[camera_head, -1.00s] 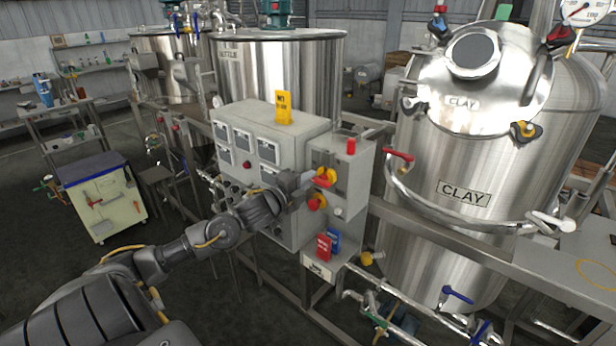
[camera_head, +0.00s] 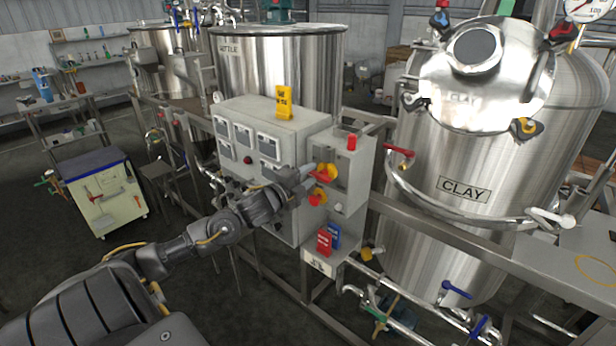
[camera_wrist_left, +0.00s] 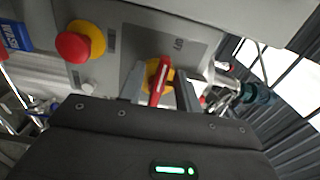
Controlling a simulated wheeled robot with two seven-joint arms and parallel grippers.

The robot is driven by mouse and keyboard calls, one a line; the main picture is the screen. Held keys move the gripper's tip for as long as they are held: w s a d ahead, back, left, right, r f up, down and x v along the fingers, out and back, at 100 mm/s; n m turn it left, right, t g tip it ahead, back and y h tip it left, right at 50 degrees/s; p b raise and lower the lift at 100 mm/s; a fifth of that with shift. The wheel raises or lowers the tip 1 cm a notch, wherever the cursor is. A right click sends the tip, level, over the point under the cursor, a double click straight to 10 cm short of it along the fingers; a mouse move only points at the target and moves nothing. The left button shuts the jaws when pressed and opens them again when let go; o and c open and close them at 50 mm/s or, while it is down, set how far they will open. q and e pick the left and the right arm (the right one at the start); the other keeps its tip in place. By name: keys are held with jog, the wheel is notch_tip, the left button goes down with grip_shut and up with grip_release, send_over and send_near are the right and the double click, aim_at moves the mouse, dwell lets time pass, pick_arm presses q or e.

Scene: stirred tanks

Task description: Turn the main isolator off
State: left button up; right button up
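The main isolator is a red handle on a yellow disc (camera_head: 327,172) on the right-hand side box of the grey control panel. In the left wrist view the red handle (camera_wrist_left: 157,86) points along the view, slightly tilted, with the yellow disc behind it. My left gripper (camera_head: 305,180) is at the isolator. Its two fingers (camera_wrist_left: 159,92) stand apart on either side of the handle, with gaps visible on both sides. My right gripper is not in view.
A red emergency stop button on a yellow collar (camera_wrist_left: 78,45) sits close beside the isolator.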

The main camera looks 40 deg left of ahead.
pick_arm(q)
jog(key=s+b, duration=0.3)
jog(key=s, duration=0.8)
jog(key=shift+d, duration=0.15)
jog(key=shift+w, duration=0.1)
dwell(0.5)
